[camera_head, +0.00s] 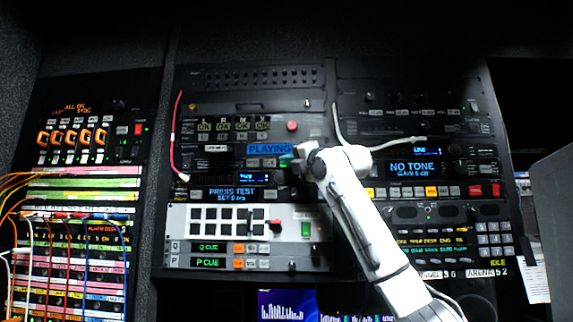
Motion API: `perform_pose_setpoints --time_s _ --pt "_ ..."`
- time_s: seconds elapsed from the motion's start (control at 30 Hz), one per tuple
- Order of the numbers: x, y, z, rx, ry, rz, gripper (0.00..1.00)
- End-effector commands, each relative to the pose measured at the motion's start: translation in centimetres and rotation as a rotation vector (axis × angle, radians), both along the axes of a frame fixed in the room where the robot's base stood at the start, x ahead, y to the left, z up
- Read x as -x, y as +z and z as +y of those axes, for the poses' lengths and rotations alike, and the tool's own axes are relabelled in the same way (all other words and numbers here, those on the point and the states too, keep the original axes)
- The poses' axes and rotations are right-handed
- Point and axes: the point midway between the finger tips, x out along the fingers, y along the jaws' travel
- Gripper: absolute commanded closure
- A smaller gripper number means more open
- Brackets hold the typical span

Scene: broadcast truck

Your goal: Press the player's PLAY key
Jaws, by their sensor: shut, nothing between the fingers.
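The player (225,150) is a dark rack unit in the middle bay, with a bright blue display reading PLAYING (268,149). My white arm reaches up from the lower right. My gripper (290,161) is shut and empty, with its tip at the player's face just below the right end of that display. A small green patch shows at the tip; I cannot tell if it is a lit key. The PLAY key itself is not clear, as the gripper covers that part of the panel. Whether the tip touches the panel cannot be told.
Below are a PRESS TEST display (232,192) and a white panel of black keys (185,222). A red cable (174,140) hangs left of the player. A NO TONE unit (413,168) is to the right. A patch bay with coloured cables (75,225) is at far left.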

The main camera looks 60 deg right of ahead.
Motion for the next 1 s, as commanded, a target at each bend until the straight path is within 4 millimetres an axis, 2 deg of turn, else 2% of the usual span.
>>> perform_pose_setpoints --time_s 0.5,1.0 --pt "1.7 -0.1 4.1 0.002 0.001 -0.001 1.00" --pt "1.9 0.0 4.5 0.000 0.000 0.000 1.00"
